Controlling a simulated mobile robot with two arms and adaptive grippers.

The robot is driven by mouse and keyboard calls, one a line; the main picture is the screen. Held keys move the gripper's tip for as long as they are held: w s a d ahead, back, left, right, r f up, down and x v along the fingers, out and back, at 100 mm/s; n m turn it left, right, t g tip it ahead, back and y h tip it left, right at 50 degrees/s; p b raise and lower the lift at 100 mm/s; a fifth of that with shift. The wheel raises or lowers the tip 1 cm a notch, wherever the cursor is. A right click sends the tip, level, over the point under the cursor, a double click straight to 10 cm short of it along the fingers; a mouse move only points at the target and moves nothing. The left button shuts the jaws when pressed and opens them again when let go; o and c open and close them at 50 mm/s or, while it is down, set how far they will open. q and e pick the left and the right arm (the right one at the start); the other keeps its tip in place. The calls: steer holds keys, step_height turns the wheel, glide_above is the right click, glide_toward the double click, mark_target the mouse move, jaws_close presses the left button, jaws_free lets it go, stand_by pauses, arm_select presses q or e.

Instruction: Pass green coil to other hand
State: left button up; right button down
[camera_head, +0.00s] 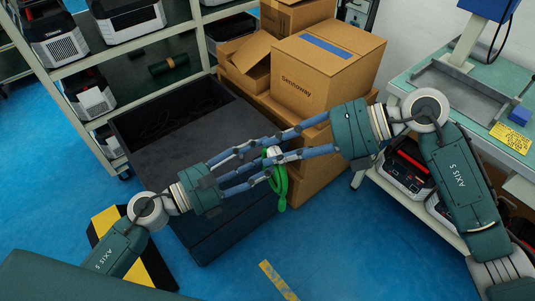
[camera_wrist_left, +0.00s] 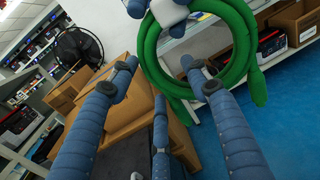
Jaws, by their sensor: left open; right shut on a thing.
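In the left wrist view the coil (camera_wrist_left: 244,40) is a thick green ring with a white band near the top, where bluish fingertips of my right gripper (camera_wrist_left: 178,6) show. My left gripper (camera_head: 258,161) is open, its fingers reaching toward the coil from the left. In the left wrist view the fingers of my left gripper (camera_wrist_left: 158,72) are spread, with the coil just beyond them. Whether they touch it, I cannot tell.
A large dark open bin (camera_head: 160,130) stands below my left arm. Cardboard boxes (camera_head: 325,70) are stacked behind the grippers. A shelf rack (camera_head: 95,50) with devices is at the back left, and a workbench (camera_head: 440,95) is at the right. Blue floor is free in front.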

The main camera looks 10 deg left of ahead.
arm_select(q)
steer(key=shift+x, duration=1)
steer(key=shift+s, duration=0.1)
jaws_close()
arm_select(e)
steer(key=shift+r, duration=0.15)
arm_select(q)
steer(key=shift+f, duration=0.1)
arm_select(e)
steer(key=c, duration=1.3)
jaws_free()
steer(key=shift+c, duration=0.2)
